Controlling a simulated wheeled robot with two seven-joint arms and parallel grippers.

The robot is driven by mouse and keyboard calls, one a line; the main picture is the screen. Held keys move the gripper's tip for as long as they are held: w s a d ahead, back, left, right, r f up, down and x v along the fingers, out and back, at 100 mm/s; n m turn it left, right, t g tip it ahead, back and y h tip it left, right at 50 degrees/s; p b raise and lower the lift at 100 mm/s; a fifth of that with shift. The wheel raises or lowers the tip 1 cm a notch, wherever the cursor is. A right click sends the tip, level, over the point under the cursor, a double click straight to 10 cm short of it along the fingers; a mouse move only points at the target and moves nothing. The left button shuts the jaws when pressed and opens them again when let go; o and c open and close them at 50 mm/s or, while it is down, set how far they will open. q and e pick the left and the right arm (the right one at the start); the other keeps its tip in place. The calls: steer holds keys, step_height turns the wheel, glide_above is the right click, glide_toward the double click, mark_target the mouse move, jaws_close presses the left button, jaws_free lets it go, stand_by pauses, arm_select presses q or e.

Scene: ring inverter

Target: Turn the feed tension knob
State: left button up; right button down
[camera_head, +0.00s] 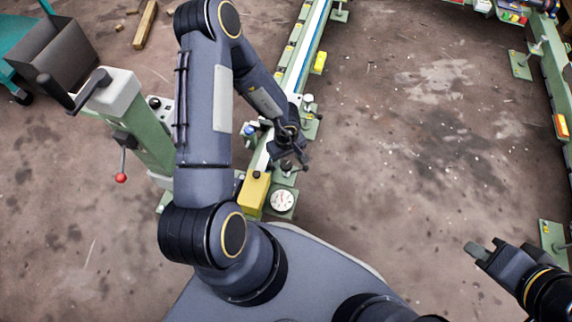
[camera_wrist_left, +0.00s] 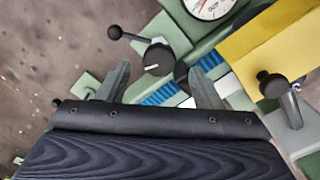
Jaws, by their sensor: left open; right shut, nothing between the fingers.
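A dark round knob (camera_wrist_left: 158,60) with a pale mark on its face sits on a green block in the left wrist view. A short lever with a black ball (camera_wrist_left: 115,32) extends beside it. I see no label, so I cannot tell for sure that this is the feed tension knob. My left gripper (camera_wrist_left: 160,88) is open, its two fingers spread on the near side of the knob, with nothing visible held. In the head view my left gripper (camera_head: 290,160) is over the green machine rail. My right gripper (camera_head: 478,251) is shut and empty at the lower right.
A yellow block (camera_head: 253,194) and a white dial gauge (camera_head: 282,201) stand close by; the gauge also shows in the wrist view (camera_wrist_left: 208,6). A green post with a red-ball lever (camera_head: 121,178) stands left of my left arm. The floor right of the rail is open.

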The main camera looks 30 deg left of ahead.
mark_target(286, 164)
arm_select(q)
step_height(286, 164, down, 3)
steer(key=shift+f+b, duration=0.15)
steer(key=shift+b, duration=0.55)
arm_select(e)
step_height(286, 164, down, 2)
steer(key=shift+f, duration=0.1)
arm_select(q)
steer(key=shift+c, duration=0.3)
